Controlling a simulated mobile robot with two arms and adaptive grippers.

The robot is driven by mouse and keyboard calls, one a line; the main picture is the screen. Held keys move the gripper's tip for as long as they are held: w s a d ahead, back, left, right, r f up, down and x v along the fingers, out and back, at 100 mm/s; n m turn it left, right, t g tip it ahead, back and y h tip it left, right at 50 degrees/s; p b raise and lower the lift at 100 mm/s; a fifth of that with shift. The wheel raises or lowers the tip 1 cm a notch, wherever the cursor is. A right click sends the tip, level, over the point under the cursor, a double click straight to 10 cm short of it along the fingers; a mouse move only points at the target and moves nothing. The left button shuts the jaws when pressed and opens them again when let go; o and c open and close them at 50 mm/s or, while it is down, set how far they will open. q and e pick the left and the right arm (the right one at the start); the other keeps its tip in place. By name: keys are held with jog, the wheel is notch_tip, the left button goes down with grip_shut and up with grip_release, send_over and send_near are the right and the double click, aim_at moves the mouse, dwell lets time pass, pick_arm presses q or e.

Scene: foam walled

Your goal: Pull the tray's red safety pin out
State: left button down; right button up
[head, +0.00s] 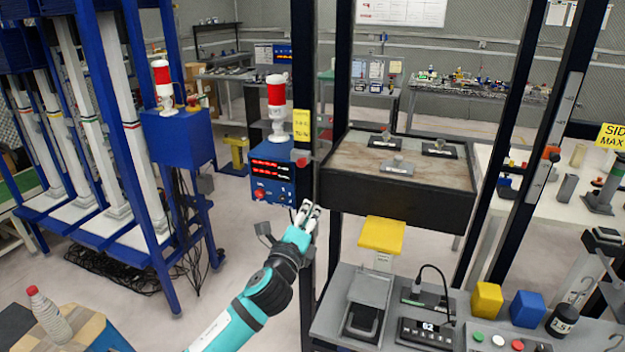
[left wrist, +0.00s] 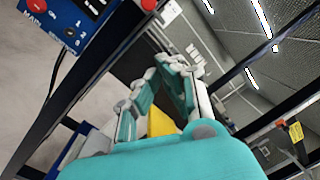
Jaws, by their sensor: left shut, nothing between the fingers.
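The tray (head: 395,205) is a dark box with a brown top, held between black uprights. A small red knob, which looks like the safety pin (head: 303,161), sticks out at its left end by the front left upright. A red knob (left wrist: 148,4), likely the same pin, shows at the top edge of the left wrist view. My left gripper (head: 309,208) is shut and empty, below the pin and apart from it, close to the upright. Its fingers (left wrist: 168,64) also show in the left wrist view. My right gripper is in neither view.
A blue box with red displays (head: 272,176) stands just left of the upright. Several grey weights lie on the tray. A yellow pad (head: 381,235) is below the tray, above a grey bench (head: 335,318) with switches and blocks.

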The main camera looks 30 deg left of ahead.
pick_arm(q)
jog(key=w+a+r+p, duration=0.2)
jog(key=w+a+p, duration=0.2)
jog(key=w, duration=0.5)
jog(key=shift+w+a+r, duration=0.25)
jog(key=shift+a+r, duration=0.15)
jog(key=shift+a, duration=0.7)
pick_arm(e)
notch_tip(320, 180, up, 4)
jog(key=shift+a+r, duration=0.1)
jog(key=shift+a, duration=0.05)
pick_arm(q)
jog(key=shift+d, duration=0.1)
jog(key=a, duration=0.2)
jog(key=s+a, duration=0.1)
jog(key=a, duration=0.1)
jog(key=shift+a, duration=0.1)
